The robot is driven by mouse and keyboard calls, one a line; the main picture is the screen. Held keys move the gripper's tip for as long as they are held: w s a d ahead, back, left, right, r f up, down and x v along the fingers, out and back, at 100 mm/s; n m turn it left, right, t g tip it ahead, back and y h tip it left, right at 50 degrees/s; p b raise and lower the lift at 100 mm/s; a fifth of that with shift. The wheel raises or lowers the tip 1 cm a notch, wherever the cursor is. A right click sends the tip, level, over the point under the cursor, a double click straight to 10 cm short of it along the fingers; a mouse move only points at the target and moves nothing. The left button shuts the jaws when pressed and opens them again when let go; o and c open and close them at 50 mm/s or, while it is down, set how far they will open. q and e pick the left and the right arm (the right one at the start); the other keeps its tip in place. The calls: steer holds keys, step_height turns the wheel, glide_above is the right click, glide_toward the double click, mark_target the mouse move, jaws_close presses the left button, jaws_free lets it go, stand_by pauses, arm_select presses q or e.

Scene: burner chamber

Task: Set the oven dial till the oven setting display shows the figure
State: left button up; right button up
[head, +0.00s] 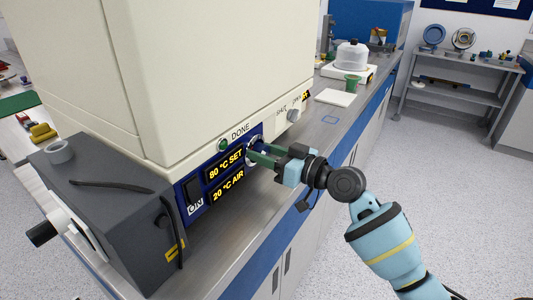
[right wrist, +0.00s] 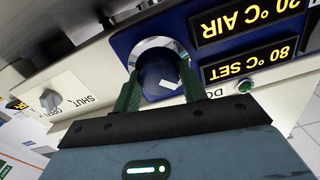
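The oven dial (right wrist: 162,76) is a dark blue round knob with a white mark, set in a bright metal ring on the oven's blue panel. In the head view my right gripper mostly hides it. My right gripper (head: 257,153) has its green fingers on both sides of the dial, and in the right wrist view they (right wrist: 160,88) look closed against it. The oven setting display (head: 225,165) reads 80 °C SET in yellow; it shows upside down in the right wrist view (right wrist: 250,62). My left gripper is not in view.
The air display (head: 228,186) reads 20 °C AIR. A green DONE lamp (head: 222,145) and a SHUT/OPEN knob (head: 293,115) flank the dial. A dark grey box (head: 110,200) stands left of the panel. A balance with a white-capped vessel (head: 352,55) stands farther along the bench.

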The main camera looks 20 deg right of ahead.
steer(key=c, duration=0.5)
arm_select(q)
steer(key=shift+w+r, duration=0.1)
arm_select(e)
steer(key=shift+c, duration=0.2)
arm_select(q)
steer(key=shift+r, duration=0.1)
